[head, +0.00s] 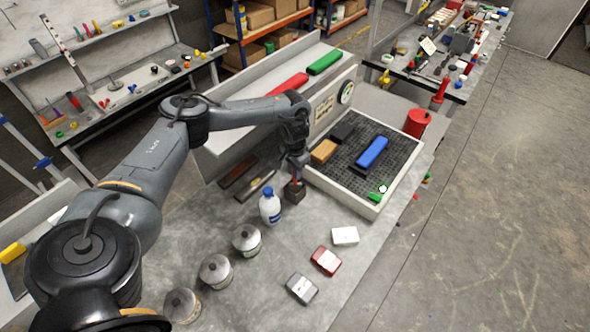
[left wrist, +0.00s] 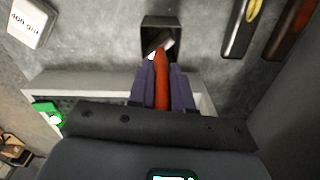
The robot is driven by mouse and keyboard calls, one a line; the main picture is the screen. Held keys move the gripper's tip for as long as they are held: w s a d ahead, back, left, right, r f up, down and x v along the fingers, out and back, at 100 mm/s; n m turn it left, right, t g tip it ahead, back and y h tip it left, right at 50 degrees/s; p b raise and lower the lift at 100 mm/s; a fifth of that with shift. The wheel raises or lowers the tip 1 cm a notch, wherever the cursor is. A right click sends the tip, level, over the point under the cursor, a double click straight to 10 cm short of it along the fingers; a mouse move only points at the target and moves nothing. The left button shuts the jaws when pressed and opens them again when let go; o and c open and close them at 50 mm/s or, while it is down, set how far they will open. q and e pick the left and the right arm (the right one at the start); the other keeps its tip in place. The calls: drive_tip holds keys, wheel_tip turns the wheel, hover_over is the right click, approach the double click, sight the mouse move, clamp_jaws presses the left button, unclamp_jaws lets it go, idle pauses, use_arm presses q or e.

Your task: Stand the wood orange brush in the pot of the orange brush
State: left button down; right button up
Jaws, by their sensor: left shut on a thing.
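My left gripper (head: 297,163) points down over a dark square pot (head: 294,194) on the grey bench. In the left wrist view its fingers (left wrist: 162,88) are shut on an orange brush (left wrist: 161,72), gripped by its orange handle. The brush's pale and metallic end (left wrist: 160,43) lies over or inside the mouth of the pot, whose rim shows in that view (left wrist: 160,20). I cannot tell how deep the end sits or whether it touches the pot. The fingers are close to the pot but apart from it. My right gripper is not in view.
A white bottle with a blue cap (head: 270,206) stands just left of the pot. Several lidded cans (head: 246,238) stand nearer. A grate tray (head: 349,197) with blocks lies to the right. Dark long tools (head: 255,186) lie behind left. Small boxes (head: 326,260) lie at front right.

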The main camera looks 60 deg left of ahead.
use_arm(q)
drive_tip(key=shift+f, duration=0.6)
drive_tip(key=c, duration=1)
unclamp_jaws()
drive_tip(key=shift+o, duration=0.2)
drive_tip(key=shift+r, duration=0.1)
wheel_tip(320, 180, up, 6)
drive_tip(key=shift+f+b, duration=0.25)
drive_tip(key=shift+b, duration=0.05)
wheel_tip(320, 180, up, 4)
drive_tip(key=shift+r+p, duration=0.1)
drive_tip(key=shift+p, duration=0.8)
drive_tip(key=shift+r+p, duration=0.3)
drive_tip(key=shift+r, duration=0.2)
